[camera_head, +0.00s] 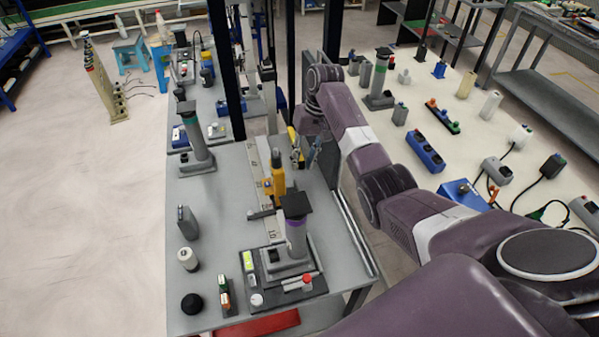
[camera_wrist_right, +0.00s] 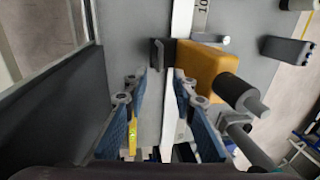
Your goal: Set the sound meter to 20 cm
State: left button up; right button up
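The sound meter (camera_head: 277,178) is a yellow upright block standing on a long pale ruler strip (camera_head: 259,178) on the grey table. In the right wrist view the yellow block (camera_wrist_right: 204,66) has a dark round end facing right, and the ruler strip (camera_wrist_right: 202,18) shows a "10" beyond it. My right gripper (camera_head: 306,152) is low beside the meter, on its far right side. In the wrist view the blue fingers of my right gripper (camera_wrist_right: 160,84) are apart, with a small dark upright tab ahead of the gap. I cannot tell whether they touch anything. My left gripper is out of view.
Another grey post with a green band (camera_head: 193,140) stands at the left. A pale table (camera_head: 440,185) with several devices lies to the right.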

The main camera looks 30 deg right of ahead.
jog(key=r, duration=0.2)
jog(key=d+r, duration=0.1)
jog(key=r, duration=0.2)
jog(key=shift+s, duration=0.15)
jog(key=shift+s+f, duration=0.1)
dwell(0.3)
